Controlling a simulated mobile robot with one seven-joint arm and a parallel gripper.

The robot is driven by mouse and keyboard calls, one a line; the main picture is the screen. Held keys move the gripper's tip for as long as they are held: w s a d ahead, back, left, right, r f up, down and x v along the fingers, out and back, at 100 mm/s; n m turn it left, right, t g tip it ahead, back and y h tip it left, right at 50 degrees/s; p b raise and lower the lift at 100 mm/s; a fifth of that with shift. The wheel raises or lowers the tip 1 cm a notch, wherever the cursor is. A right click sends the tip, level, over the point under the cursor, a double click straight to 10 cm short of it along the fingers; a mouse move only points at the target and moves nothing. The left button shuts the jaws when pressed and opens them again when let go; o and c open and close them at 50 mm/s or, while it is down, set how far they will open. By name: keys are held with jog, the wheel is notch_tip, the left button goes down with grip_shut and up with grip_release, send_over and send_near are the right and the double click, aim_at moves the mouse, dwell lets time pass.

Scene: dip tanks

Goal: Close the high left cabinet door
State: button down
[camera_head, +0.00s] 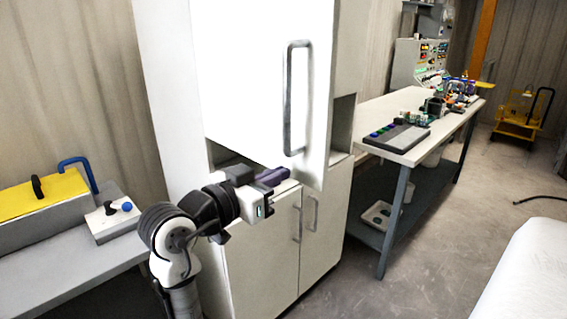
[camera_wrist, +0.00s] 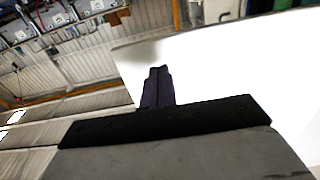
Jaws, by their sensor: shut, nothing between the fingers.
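The high left cabinet door (camera_head: 245,75) is a large white panel standing partly open, its free right edge swung out from the cabinet. Its long grey vertical handle (camera_head: 288,98) is near that free edge. My gripper (camera_head: 285,174) is shut and empty, just at the door's lower edge. In the wrist view the dark closed fingers (camera_wrist: 158,75) point at a bright white panel (camera_wrist: 215,62), which looks like the door. I cannot tell whether the fingers touch it. Part of the open compartment shows below the door, and the rest is hidden behind it.
The lower cabinet doors (camera_head: 265,245) are shut, with two upright handles. A workbench (camera_head: 420,135) with a keypad and small parts stands to the right. A grey table (camera_head: 65,262) with a yellow-lidded box (camera_head: 40,198) is at left. The floor (camera_head: 440,220) in front is mostly clear.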

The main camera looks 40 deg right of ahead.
jog(key=shift+w+d, duration=0.1)
jog(key=shift+d, duration=1)
